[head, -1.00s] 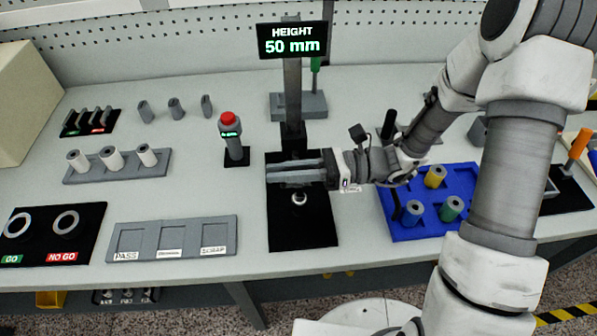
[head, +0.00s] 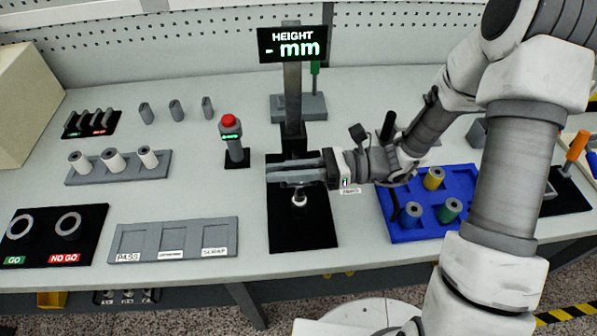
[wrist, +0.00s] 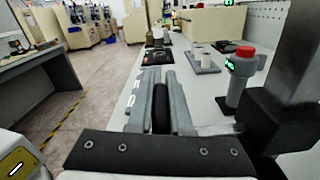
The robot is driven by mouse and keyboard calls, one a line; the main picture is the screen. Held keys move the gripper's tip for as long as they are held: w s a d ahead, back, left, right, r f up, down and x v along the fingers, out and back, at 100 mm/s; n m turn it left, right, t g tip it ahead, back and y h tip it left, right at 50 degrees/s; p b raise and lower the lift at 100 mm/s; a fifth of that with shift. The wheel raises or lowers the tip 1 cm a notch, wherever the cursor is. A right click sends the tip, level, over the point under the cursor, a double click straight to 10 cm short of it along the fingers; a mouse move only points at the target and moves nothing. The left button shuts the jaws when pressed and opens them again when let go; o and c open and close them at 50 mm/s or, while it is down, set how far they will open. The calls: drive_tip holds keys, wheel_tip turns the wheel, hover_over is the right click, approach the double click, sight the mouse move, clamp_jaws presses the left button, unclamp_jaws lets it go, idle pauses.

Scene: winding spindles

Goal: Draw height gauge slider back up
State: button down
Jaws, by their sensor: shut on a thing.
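The height gauge has a grey column (head: 292,95), a black base (head: 300,236) and a display (head: 292,44) on top that reads "HEIGHT - mm". My gripper (head: 272,173) reaches in from the right at the lower part of the column, its fingers level and pointing left. It is shut on a dark piece, the slider, which shows between the fingers in the wrist view (wrist: 161,108). In the head view the fingers mostly hide the slider. A small pale round-topped part (head: 299,199) shows just below the fingers, above the base.
A post with a red button (head: 229,122) stands left of the gauge. A grey three-pocket tray (head: 172,221) lies at front left, with a rack of white spindles (head: 118,168) behind it. A blue tray (head: 432,233) with several coloured spindles sits right, under my arm.

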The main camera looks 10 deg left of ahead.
wheel_tip(320, 180, up, 15)
drive_tip(key=p, duration=1.3)
idle(0.5)
drive_tip(key=shift+f, duration=0.15)
drive_tip(key=c, duration=0.8)
unclamp_jaws()
drive_tip(key=shift+c, duration=0.2)
drive_tip(key=p+v, duration=0.1)
drive_tip(key=v, duration=0.6)
